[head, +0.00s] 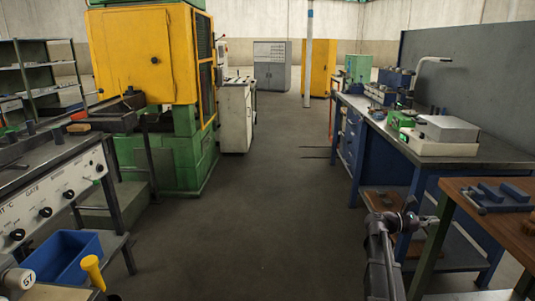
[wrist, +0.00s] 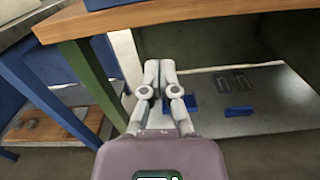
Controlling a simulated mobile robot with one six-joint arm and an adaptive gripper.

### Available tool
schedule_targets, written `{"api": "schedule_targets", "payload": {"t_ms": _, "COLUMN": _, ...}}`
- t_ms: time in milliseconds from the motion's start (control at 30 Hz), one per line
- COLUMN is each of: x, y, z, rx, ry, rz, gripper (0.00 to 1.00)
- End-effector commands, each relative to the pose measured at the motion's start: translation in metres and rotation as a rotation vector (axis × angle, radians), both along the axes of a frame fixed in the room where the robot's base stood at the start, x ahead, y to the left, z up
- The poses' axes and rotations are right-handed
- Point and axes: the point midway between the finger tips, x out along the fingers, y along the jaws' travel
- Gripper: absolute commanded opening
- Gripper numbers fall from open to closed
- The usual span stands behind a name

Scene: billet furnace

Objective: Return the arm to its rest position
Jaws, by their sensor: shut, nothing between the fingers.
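My gripper (wrist: 160,68) is shut and empty in the wrist view, its two grey fingers pressed together in front of the wooden bench's underside. Behind the fingertips are a pale upright post and the open space under the bench. In the head view my arm (head: 382,262) rises at the lower right, its end beside the blue workbench's front leg.
The wooden bench (wrist: 180,17) has a green leg (wrist: 92,85) close left of the fingers and a lower shelf (wrist: 285,95) with small blue parts. A blue workbench (head: 345,135) stands right, a yellow-green machine (head: 130,55) left. The middle floor (head: 265,200) is clear.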

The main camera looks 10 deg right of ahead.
Motion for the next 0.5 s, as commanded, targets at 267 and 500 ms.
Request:
{"api": "schedule_targets", "payload": {"t_ms": 267, "x": -0.002, "y": 0.030, "z": -0.024, "rx": 0.102, "ry": -0.171, "rz": 0.015, "gripper": 0.00}}
{"api": "schedule_targets", "payload": {"t_ms": 500, "x": -0.006, "y": 0.094, "z": -0.072, "rx": 0.318, "ry": -0.493, "rz": -0.008, "gripper": 0.00}}
